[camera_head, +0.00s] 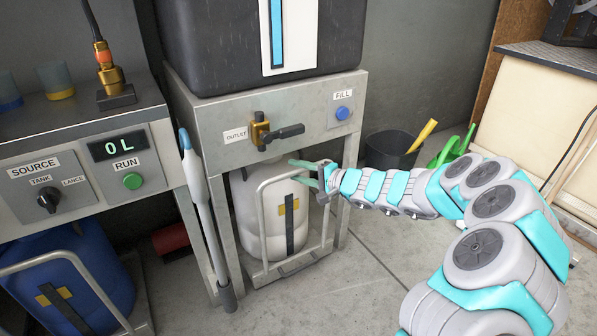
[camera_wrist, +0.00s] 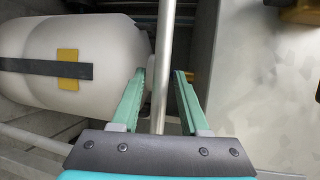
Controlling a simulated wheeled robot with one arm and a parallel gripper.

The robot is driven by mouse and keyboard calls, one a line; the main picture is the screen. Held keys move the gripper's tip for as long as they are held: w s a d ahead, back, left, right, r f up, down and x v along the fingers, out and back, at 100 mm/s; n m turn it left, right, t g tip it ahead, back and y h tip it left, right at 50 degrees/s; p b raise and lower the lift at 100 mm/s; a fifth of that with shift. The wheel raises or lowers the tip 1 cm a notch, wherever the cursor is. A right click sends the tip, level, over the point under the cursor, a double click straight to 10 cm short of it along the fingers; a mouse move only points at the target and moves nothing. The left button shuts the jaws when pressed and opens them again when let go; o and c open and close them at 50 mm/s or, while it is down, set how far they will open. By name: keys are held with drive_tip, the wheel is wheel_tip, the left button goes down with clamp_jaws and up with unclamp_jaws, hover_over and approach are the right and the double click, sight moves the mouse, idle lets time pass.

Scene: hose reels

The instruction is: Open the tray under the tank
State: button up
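The tray (camera_head: 292,266) is a low grey metal base with a raised tubular handle (camera_head: 263,222), under the tank (camera_head: 262,45) and its stand. A white canister (camera_head: 247,215) with a dark strap and yellow patch stands on it. My gripper (camera_head: 303,172) is at the upper right of the handle. In the wrist view my gripper (camera_wrist: 160,76) is open, one green finger on each side of a handle bar (camera_wrist: 164,60). Gaps show between bar and fingers. The canister (camera_wrist: 75,55) lies left of the fingers there. The tray's rear is hidden by the canister.
The outlet valve (camera_head: 268,132) with its black lever sits just above my gripper. A black bucket (camera_head: 390,150) stands behind my arm. The floor (camera_head: 340,290) in front of the tray is clear.

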clamp_jaws()
idle(1.2)
